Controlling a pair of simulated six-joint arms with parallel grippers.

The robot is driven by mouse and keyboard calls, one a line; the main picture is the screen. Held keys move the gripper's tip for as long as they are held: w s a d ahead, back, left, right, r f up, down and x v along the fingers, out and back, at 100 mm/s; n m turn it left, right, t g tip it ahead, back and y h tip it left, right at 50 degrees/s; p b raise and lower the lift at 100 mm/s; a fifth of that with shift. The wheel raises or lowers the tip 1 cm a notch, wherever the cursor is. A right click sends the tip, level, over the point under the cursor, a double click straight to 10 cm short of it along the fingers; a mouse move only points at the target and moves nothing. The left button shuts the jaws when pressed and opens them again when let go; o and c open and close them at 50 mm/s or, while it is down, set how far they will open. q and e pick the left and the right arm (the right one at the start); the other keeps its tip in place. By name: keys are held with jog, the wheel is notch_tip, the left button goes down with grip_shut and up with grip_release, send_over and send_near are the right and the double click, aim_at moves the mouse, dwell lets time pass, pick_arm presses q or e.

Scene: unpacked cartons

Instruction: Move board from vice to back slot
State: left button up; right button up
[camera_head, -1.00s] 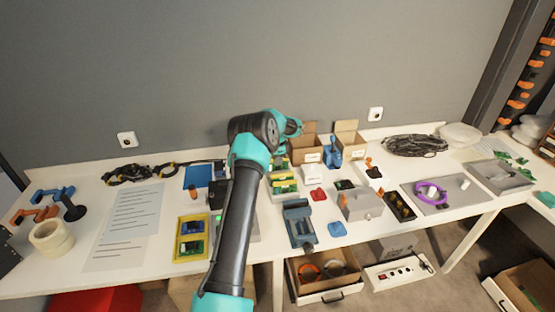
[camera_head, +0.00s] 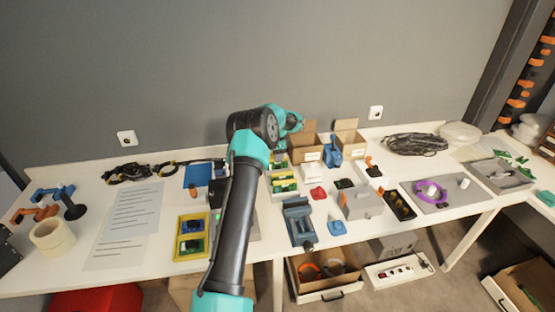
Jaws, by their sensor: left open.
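A blue-grey vice (camera_head: 298,222) stands near the front edge of the table; I cannot make out a board in its jaws. A yellow rack with green boards (camera_head: 284,186) stands behind it, its back part partly hidden by my left arm. My left gripper (camera_head: 299,124) is above and behind the rack, in front of the cardboard boxes. It is open, but its fingers are small and mostly hidden behind the wrist, and I see nothing held in it. My right gripper is not in view.
Two open cardboard boxes (camera_head: 306,149) stand at the back, with a blue tool (camera_head: 332,153) before them. A yellow tray with boards (camera_head: 191,237) lies left of my arm. A grey box (camera_head: 360,204) and a blue block (camera_head: 337,228) lie right of the vice.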

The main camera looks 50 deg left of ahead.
pick_arm(q)
notch_tip(320, 180, up, 15)
dwell(0.4)
dwell(0.5)
